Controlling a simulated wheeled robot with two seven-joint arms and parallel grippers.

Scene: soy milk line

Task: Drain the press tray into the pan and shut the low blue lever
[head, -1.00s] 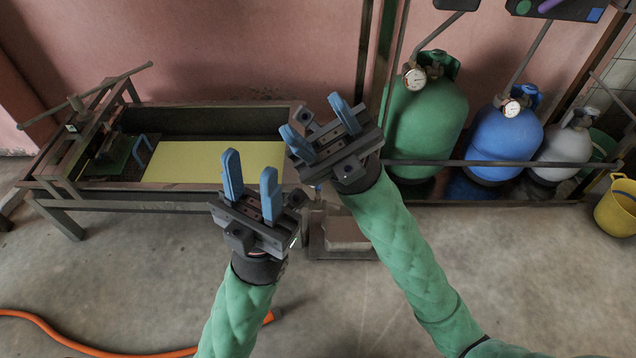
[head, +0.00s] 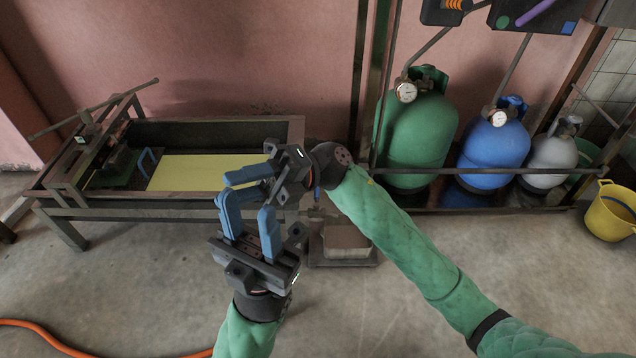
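The press tray (head: 215,212) is a long dark metal trough on legs at left, with a flat pale-yellow surface (head: 190,172) inside. The pan (head: 347,252) is a shallow grey vessel on the floor past the tray's right end. A small blue part (head: 317,190) shows by that end; I cannot tell whether it is the low lever. My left gripper (head: 245,215) is open and empty, fingers up, in front of the tray. My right gripper (head: 232,187) points left across the tray's right end, just above the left fingers in view; its finger gap is unclear.
A blue curved handle (head: 147,160) stands inside the tray's left part, near a long press bar (head: 95,108). Green (head: 418,140), blue (head: 492,155) and grey (head: 553,160) tanks stand behind a rail at right. A yellow bucket (head: 610,212) and an orange hose (head: 40,332) lie on open floor.

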